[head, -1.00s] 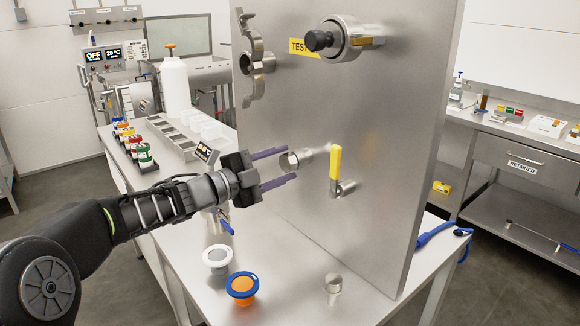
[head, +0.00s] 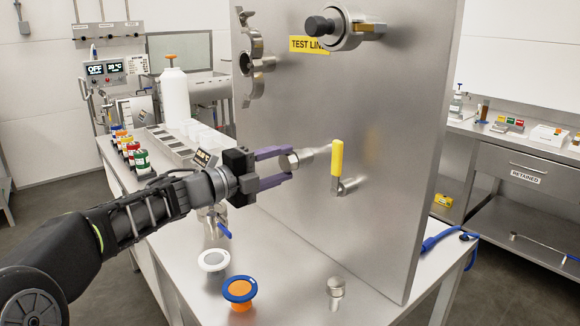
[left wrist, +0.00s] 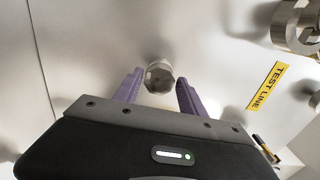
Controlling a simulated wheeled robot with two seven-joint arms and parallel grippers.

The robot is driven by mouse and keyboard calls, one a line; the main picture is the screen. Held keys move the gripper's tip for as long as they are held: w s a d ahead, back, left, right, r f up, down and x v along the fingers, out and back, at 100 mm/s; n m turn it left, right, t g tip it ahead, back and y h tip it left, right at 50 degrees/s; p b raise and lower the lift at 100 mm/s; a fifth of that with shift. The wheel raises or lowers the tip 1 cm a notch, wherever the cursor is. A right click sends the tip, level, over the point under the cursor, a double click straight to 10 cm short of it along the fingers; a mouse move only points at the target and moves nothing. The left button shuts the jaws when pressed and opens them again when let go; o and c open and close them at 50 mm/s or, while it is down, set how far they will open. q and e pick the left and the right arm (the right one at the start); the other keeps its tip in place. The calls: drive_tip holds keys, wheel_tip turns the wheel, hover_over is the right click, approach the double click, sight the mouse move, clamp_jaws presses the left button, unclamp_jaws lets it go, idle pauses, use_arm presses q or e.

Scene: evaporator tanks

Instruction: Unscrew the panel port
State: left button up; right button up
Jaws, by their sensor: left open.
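The steel panel (head: 400,130) stands upright on the bench. A metal port with a faceted end (head: 291,160) sticks out of its front face, left of a yellow-handled valve (head: 337,160). My left gripper (head: 288,165) is open, with one purple finger above the port's end and one below it in the head view. In the left wrist view the port's end (left wrist: 159,77) sits between the two spread fingertips (left wrist: 160,82), with a visible gap on each side. My right gripper is not in view.
A clamp (head: 251,60) and a black-knobbed fitting (head: 335,27) are higher on the panel. A white-rimmed cap (head: 214,259), a blue-and-orange cap (head: 240,289) and a small metal fitting (head: 336,291) stand on the bench below. Several bottles stand behind at left.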

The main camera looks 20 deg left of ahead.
use_arm(q)
drive_tip(key=shift+f+m+b, duration=0.3)
drive_tip(key=shift+m+b, duration=0.55)
drive_tip(key=shift+m, duration=0.25)
drive_tip(key=shift+m+b, duration=0.3)
drive_tip(key=shift+m, duration=0.1)
drive_tip(key=shift+r, duration=0.15)
drive_tip(key=shift+r+m, duration=0.1)
drive_tip(key=shift+m, duration=0.2)
